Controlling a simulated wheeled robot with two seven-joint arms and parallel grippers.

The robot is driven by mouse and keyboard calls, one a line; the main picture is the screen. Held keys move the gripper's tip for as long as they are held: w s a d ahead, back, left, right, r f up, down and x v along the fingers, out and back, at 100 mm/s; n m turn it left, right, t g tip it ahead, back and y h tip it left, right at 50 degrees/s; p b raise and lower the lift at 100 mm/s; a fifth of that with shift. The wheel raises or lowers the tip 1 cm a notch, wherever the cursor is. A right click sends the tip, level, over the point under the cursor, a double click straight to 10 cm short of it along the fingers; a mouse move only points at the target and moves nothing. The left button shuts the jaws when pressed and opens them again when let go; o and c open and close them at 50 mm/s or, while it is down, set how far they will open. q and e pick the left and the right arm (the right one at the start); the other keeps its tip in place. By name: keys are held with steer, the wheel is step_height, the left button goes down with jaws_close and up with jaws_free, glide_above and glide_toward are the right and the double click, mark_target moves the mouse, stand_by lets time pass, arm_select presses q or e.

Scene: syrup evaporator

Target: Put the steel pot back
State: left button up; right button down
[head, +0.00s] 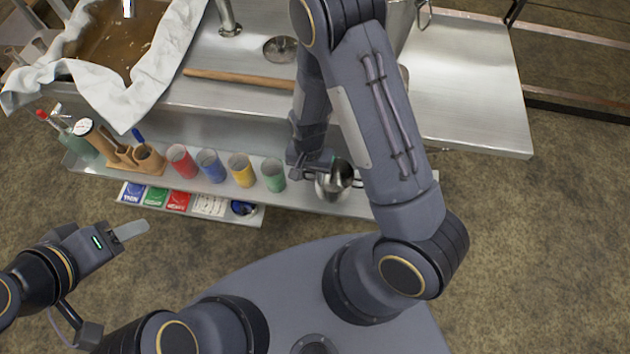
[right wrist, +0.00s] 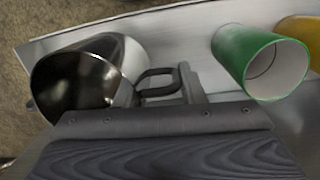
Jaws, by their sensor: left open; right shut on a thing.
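The steel pot (head: 338,180) is at the right part of the narrow metal shelf (head: 404,192), beside the green cup. My right gripper (head: 318,172) is shut on the pot's handle; my right arm hides part of the area behind it. In the right wrist view the shiny pot (right wrist: 85,78) is tilted in the picture, with its dark loop handle (right wrist: 157,82) at the gripper's fingers (right wrist: 188,84). I cannot tell whether the pot's base touches the shelf. My left gripper (head: 130,231) is open and empty over the floor at the left.
Red (head: 181,160), blue (head: 211,165), yellow (head: 241,169) and green (head: 272,174) cups line the shelf left of the pot. A wooden holder (head: 148,158) and bottles stand further left. Above is the metal evaporator top with a wooden stick (head: 240,79) and a cloth-lined pan (head: 160,75).

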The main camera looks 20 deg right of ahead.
mark_target(334, 181)
steer(key=shift+s+d+f, duration=0.15)
steer(key=shift+d+f, duration=0.15)
steer(key=shift+f, duration=0.15)
steer(key=f, duration=0.2)
steer(key=f+b, duration=0.1)
steer(key=shift+d+f, duration=0.25)
steer(key=shift+f, duration=0.05)
steer(key=c, duration=0.9)
jaws_free()
